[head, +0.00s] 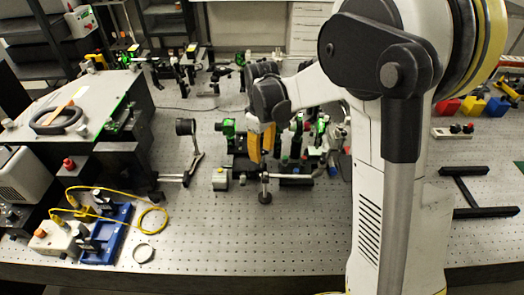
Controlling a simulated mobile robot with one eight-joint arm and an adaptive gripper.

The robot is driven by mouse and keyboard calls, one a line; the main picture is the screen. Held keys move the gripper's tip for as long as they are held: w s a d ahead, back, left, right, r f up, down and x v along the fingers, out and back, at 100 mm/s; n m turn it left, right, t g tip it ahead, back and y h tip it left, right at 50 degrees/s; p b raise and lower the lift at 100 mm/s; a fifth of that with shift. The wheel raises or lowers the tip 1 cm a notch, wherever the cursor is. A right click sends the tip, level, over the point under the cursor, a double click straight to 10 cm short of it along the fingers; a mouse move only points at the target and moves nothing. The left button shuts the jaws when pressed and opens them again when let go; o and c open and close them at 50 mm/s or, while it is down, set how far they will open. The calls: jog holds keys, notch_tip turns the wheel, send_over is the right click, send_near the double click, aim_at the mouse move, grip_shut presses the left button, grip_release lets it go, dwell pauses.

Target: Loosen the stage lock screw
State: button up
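My gripper (262,152) reaches down over the middle of the bench, its yellow fingers pointing downward. It is just above or in front of a cluster of dark stage and optics parts (293,168) with green mounts. A thin dark post (265,182) with a round foot stands directly below the fingers. I cannot tell whether the fingers touch it. The gap between the fingertips is too small to judge. I cannot make out the stage lock screw; it is too small or hidden behind the gripper and nearby parts.
The perforated bench (225,240) is clear in front. A black lens holder (187,150) stands left of the gripper. A blue tray (107,235) with yellow cable and a metal ring (143,253) lie at the front left. A black H-shaped frame (475,193) lies right.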

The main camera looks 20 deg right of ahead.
aim_at(262, 151)
notch_tip(262, 151, up, 12)
dwell(0.5)
jog(key=shift+s, duration=0.1)
jog(key=s+f+m+t+b, duration=0.3)
jog(key=s+m+t, duration=0.4)
jog(key=s, duration=1.3)
jog(key=shift+f+b, duration=0.2)
jog(key=shift+b, duration=0.25)
